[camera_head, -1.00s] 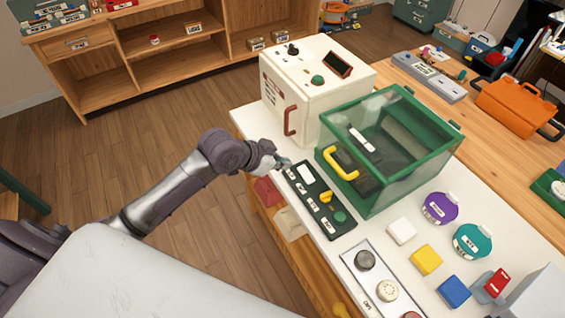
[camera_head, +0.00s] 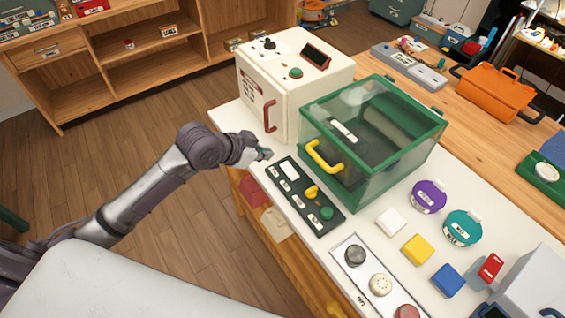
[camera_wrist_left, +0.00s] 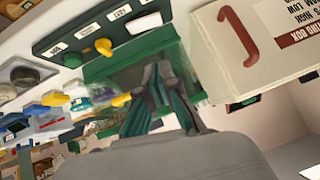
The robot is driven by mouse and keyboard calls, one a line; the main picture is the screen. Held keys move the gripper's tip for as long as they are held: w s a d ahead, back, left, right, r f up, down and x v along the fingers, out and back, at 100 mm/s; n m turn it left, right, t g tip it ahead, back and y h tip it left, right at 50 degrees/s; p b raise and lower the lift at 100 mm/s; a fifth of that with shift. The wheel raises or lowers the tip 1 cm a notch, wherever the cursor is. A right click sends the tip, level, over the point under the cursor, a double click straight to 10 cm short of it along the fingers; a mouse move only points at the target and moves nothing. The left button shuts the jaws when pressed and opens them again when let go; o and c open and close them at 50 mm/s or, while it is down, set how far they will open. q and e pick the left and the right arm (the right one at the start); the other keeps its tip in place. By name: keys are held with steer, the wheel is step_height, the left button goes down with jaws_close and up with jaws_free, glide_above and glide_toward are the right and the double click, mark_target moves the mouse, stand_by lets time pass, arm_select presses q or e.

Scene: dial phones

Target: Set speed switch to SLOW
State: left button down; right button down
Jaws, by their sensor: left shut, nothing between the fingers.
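A dark control panel (camera_head: 302,198) lies on the white bench beside the green glass box. It carries a white switch plate (camera_head: 289,170), several small white labels, a yellow knob (camera_head: 311,191) and a green button (camera_head: 327,213). The label words are too small to read in the head view. My left gripper (camera_head: 266,154) is shut and empty, just off the panel's far left end near the white switch. The left wrist view shows the shut fingers (camera_wrist_left: 165,92), with the panel (camera_wrist_left: 88,32) and its yellow knob (camera_wrist_left: 103,46) at upper left. My right gripper is not in view.
A cream box (camera_head: 292,85) with a red handle stands behind the gripper. The green glass box (camera_head: 372,130) with a yellow handle stands right of the panel. A tray of round buttons (camera_head: 367,284) and coloured blocks lie nearer. Floor is open at left.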

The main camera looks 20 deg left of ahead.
arm_select(q)
steer(key=p, duration=0.2)
glide_above(290, 164)
steer(key=s, duration=0.2)
steer(key=f, duration=0.6)
steer(key=shift+s+a+f, duration=0.2)
steer(key=shift+a+f, duration=0.15)
steer(key=shift+f, duration=0.05)
steer(key=shift+a+f, duration=0.25)
steer(key=shift+f, duration=1)
steer(key=shift+a+f, duration=0.15)
steer(key=shift+f, duration=0.55)
